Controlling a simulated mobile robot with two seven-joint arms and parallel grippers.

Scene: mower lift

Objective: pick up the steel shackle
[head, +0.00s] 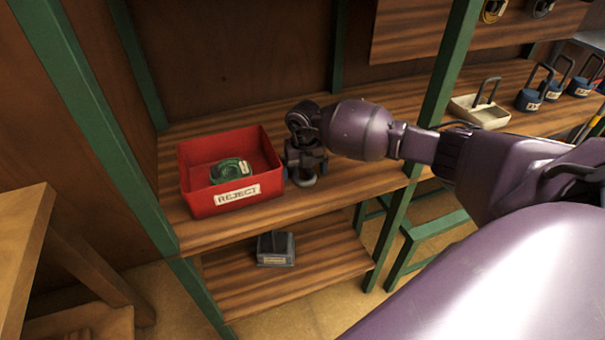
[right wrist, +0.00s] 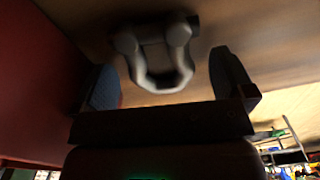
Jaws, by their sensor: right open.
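The steel shackle (right wrist: 155,60) is grey and slightly blurred in the right wrist view, with its rounded bow toward my gripper and its two thicker ends farther off. My right gripper (right wrist: 166,80) is open, with one blue-padded finger on each side of the shackle's bow; I cannot tell whether either touches it. In the head view my right gripper (head: 306,165) points down at the shelf just right of the red bin. A small grey curve of the shackle (head: 304,182) shows below it; the rest is hidden. My left gripper is not in view.
The red REJECT bin (head: 205,204) stands close to the left of my right gripper and holds a green round item (head: 231,170). A dark grey block (head: 276,249) sits on the lower shelf. A green post (head: 440,85) stands behind my right arm. Padlocks (head: 533,97) stand at the right.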

